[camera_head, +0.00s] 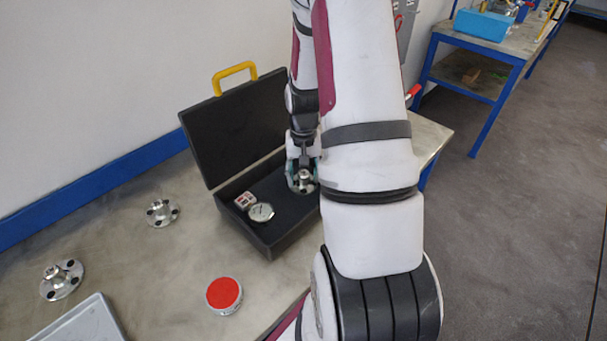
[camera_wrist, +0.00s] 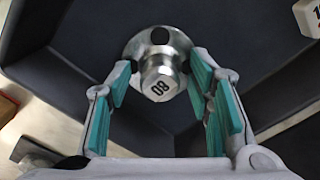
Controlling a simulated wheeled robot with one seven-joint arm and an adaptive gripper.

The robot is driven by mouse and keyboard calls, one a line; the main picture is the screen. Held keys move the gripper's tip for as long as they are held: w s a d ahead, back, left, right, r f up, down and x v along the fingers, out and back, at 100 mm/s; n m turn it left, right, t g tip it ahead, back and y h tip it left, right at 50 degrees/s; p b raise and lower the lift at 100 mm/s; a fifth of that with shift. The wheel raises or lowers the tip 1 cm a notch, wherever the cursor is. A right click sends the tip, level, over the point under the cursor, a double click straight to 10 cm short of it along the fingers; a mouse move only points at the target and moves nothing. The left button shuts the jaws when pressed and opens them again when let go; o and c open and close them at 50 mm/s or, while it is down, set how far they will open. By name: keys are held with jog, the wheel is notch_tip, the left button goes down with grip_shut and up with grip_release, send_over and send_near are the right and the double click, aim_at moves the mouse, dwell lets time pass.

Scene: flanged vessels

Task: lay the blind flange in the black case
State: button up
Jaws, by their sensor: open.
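The black case (camera_head: 229,122) stands open on the table with its lid raised. A metal blind flange (camera_wrist: 150,46) with bolt holes and a raised hub marked 80 is inside the case at its right part; it also shows in the head view (camera_head: 302,183). It looks to be lying on the dark case floor, though the head view cannot confirm contact. My gripper (camera_wrist: 161,78) is open, with its teal-padded fingers on either side of the hub and gaps visible. In the head view, my gripper (camera_head: 303,165) is partly hidden by my arm.
A round gauge (camera_head: 260,212) and a small red-and-white block (camera_head: 245,200) lie in the case's left part. Two other flanges (camera_head: 161,212) (camera_head: 61,279), a red-topped round tin (camera_head: 224,295) and a grey tray (camera_head: 84,322) are on the table. A wall runs behind.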

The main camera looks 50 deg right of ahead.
aim_at(303, 173)
notch_tip(303, 173, up, 12)
jog(key=a+r+n+t, duration=0.2)
jog(key=a+r+n, duration=0.2)
jog(key=a+r, duration=0.95)
jog(key=s+a+r+n+t, duration=0.1)
jog(key=s+a+r+n, duration=0.1)
jog(key=s+a, duration=0.3)
jog(key=s+a+r+n+t, duration=0.2)
jog(key=s+a+r+n, duration=0.1)
jog(key=s+a, duration=0.3)
jog(key=shift+a+r+n+b, duration=0.35)
jog(key=shift+a+r, duration=0.1)
jog(key=shift+a, duration=0.75)
jog(key=shift+d, duration=0.1)
